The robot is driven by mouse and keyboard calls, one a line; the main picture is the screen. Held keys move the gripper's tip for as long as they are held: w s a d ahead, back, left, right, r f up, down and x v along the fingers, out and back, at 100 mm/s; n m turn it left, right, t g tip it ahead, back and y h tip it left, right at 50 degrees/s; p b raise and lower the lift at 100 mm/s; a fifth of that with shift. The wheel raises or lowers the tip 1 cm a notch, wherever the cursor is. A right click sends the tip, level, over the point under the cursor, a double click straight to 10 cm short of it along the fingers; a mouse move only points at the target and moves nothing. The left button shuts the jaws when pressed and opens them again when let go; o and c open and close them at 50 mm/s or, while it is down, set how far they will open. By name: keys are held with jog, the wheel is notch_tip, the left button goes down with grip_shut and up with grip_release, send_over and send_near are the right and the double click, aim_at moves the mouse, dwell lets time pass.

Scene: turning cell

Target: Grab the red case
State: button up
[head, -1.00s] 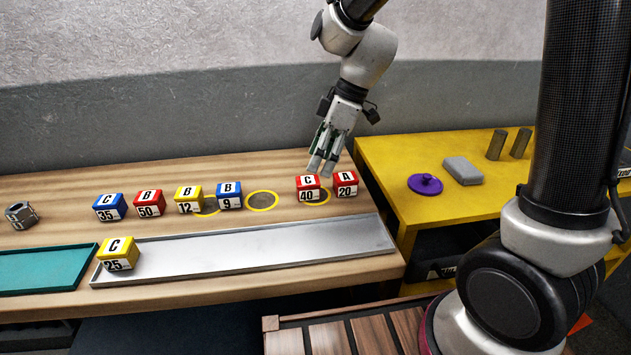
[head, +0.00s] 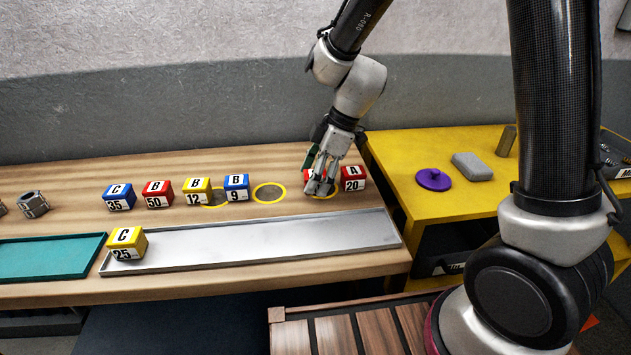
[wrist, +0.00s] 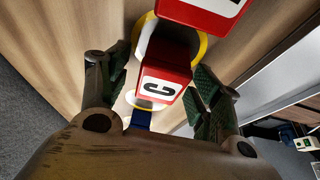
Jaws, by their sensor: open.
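Three red cases stand on the wooden bench in the head view: B 50 (head: 158,194) at left, A 20 (head: 353,179) at right, and C 40 (head: 309,175) just left of A. My gripper (head: 320,188) is down over C 40 and mostly hides it there. In the wrist view, the case marked C (wrist: 166,76) lies between my open fingers, with a gap visible on the left side. The right finger is close to it; contact cannot be told. Another red case (wrist: 210,12) shows at the top edge of the wrist view.
Blue C 35 (head: 119,197), yellow B 12 (head: 196,191) and blue B 9 (head: 236,187) stand left. Yellow C 25 (head: 125,243) sits at the grey tray's (head: 270,243) left end.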

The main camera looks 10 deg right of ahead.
jog(key=shift+c, duration=0.4)
jog(key=c, duration=1.1)
